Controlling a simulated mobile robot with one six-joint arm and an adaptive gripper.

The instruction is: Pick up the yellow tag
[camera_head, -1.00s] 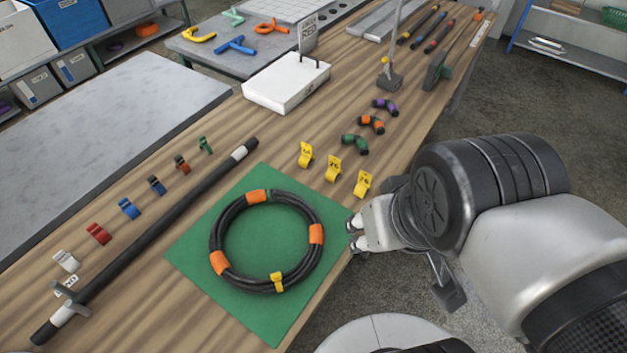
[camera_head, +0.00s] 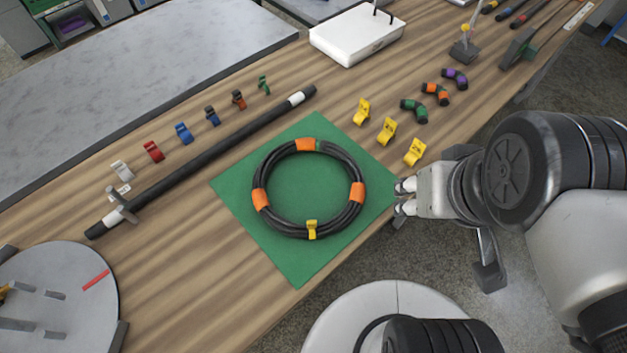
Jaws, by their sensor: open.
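Three yellow tags stand in a slanting row on the wooden table: one at the back (camera_head: 362,112), one in the middle (camera_head: 387,130) and one at the front (camera_head: 414,152). A fourth yellow tag (camera_head: 312,229) sits on the near side of a coiled black hose (camera_head: 271,222) with orange bands. The coil lies on a green mat (camera_head: 298,265). My gripper (camera_head: 404,197) is open and empty at the mat's right corner, pointing left. It is to the right of the coil and just nearer than the front tag of the row. None of the tags is between its fingers.
A long black rod (camera_head: 220,155) lies behind the mat, with several coloured clips beyond it. Short elbow hoses (camera_head: 414,111) and a white box (camera_head: 356,36) stand farther back. A round grey disc (camera_head: 50,290) is at lower left. Bare table lies left of the mat.

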